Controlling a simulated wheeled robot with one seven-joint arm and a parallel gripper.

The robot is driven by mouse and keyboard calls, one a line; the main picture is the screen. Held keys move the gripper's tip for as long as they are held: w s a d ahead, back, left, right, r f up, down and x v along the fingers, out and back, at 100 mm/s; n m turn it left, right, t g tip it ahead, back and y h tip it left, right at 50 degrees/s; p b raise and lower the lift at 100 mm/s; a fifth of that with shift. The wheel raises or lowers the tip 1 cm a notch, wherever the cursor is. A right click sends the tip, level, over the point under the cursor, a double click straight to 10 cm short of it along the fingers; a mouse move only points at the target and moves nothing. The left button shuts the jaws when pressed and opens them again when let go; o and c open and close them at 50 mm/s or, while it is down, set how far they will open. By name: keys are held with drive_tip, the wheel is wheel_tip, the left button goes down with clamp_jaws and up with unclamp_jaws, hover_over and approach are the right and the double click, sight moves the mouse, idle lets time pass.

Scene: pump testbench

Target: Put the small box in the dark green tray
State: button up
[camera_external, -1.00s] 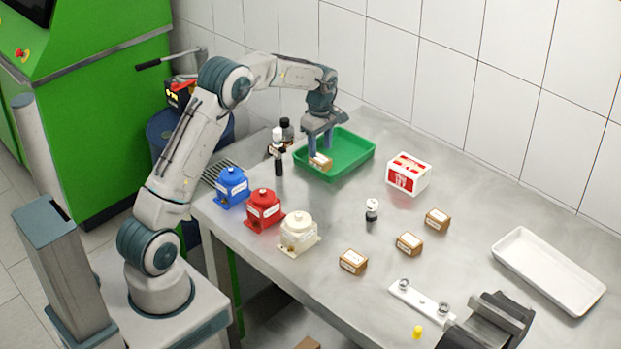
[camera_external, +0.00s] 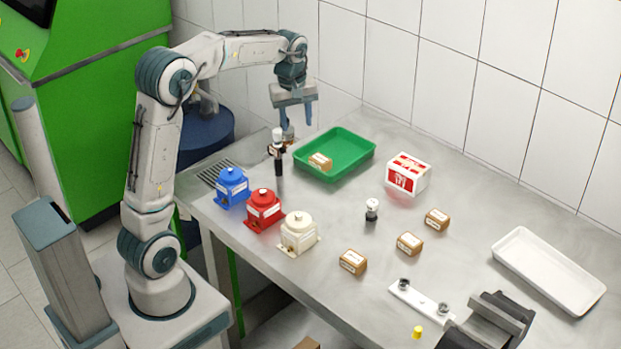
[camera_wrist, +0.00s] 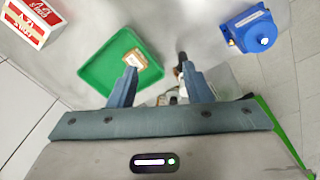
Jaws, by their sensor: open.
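A small brown box (camera_external: 320,161) with a white label lies inside the dark green tray (camera_external: 352,165), near the tray's left side. The box (camera_wrist: 134,58) and the tray (camera_wrist: 97,74) also show in the wrist view. My gripper (camera_external: 297,131) is open and empty, above and to the left of the tray in the external view. In the wrist view its two fingers (camera_wrist: 165,85) stand apart with nothing between them. Three similar small boxes stand on the table: one at the front (camera_external: 353,261), one in the middle (camera_external: 409,243) and one farther right (camera_external: 437,219).
Blue (camera_external: 231,187), red (camera_external: 263,209) and cream (camera_external: 299,232) pump housings line the left edge. A dark bottle-like part (camera_external: 278,153) stands below my gripper. A red-and-white carton (camera_external: 408,173) is right of the tray. A white tray (camera_external: 548,271) lies far right.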

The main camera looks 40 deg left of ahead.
drive_tip(key=s+d+f+m+t, duration=0.1)
drive_tip(key=s+m, duration=0.5)
drive_tip(key=s, duration=0.6)
drive_tip(key=s+d+f+m+t, duration=0.1)
drive_tip(key=s+m, duration=0.4)
drive_tip(key=s, duration=0.8)
wheel_tip(320, 180, down, 2)
drive_tip(key=shift+d+f+m, duration=0.1)
drive_tip(key=shift+d+m, duration=0.3)
drive_tip(key=shift+d, duration=0.2)
